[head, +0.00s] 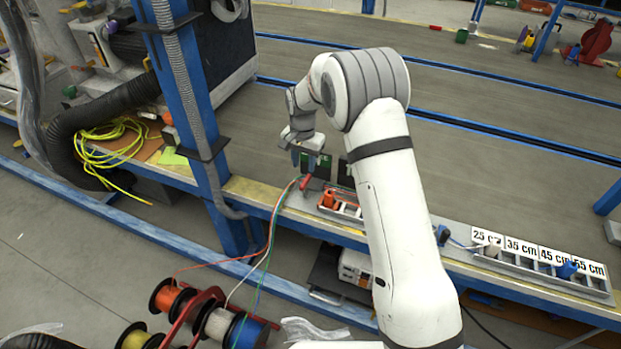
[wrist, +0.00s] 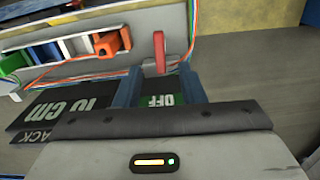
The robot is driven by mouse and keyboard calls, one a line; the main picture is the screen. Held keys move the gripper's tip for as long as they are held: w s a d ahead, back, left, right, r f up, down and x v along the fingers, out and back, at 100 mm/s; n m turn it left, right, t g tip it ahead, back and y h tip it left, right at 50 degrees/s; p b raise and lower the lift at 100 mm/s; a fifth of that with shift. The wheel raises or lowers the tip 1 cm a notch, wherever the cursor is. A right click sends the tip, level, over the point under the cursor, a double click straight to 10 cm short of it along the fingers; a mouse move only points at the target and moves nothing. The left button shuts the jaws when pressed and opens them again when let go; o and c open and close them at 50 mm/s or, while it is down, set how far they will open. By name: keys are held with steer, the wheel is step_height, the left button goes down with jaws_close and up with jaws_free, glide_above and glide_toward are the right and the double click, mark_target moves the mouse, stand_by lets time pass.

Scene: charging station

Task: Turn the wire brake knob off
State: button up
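The wire brake knob is a slim red lever. In the wrist view the knob (wrist: 160,50) stands just beyond my gripper (wrist: 160,76), roughly centred between its two blue fingers. The fingers are apart with nothing held; I cannot tell whether either touches the knob. A green OFF label (wrist: 165,98) shows between the fingers, close to the palm. In the head view the red knob (head: 305,182) is at the bench edge beside the wires, just below my gripper (head: 308,160). My gripper partly hides the area around it there.
Coloured wires (head: 272,225) run from spools (head: 220,327) up to the bench edge. A small tray with an orange piece (head: 328,198) lies right of the knob. A blue post (head: 190,100) stands left. A length-marked rack (head: 545,270) is far right.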

mark_target(305, 182)
step_height(305, 182, down, 7)
steer(key=shift+w+d+f+b, duration=0.1)
steer(key=shift+f+b, duration=0.1)
steer(key=shift+b, duration=0.2)
jaws_close()
